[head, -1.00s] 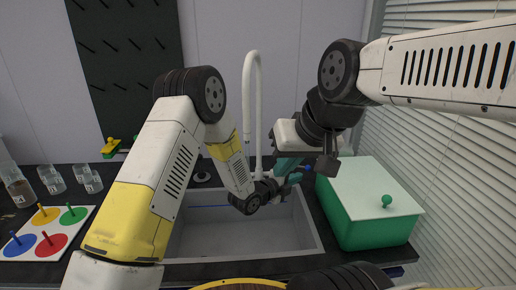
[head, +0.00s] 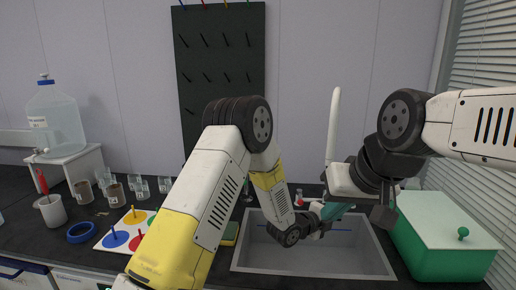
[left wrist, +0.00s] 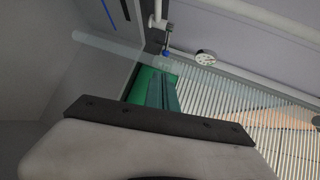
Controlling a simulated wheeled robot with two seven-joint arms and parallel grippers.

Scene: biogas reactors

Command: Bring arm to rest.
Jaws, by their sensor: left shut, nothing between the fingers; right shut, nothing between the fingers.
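My left arm (head: 215,185) comes up from the lower left and bends down over the grey sink. Its wrist end (head: 290,234) is above the basin, and my left gripper (head: 318,217) is small and partly hidden there, shut and empty. My right arm (head: 484,124) comes in from the right and bends down. The left wrist view shows a dark bolted bar and a pale housing close up.
The sink (head: 310,270) has a tall white tap (head: 332,135). A green box with a pale lid (head: 445,222) stands at right. At left are a colored peg board (head: 108,243), beakers, a blue ring (head: 81,232) and a large bottle (head: 56,118).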

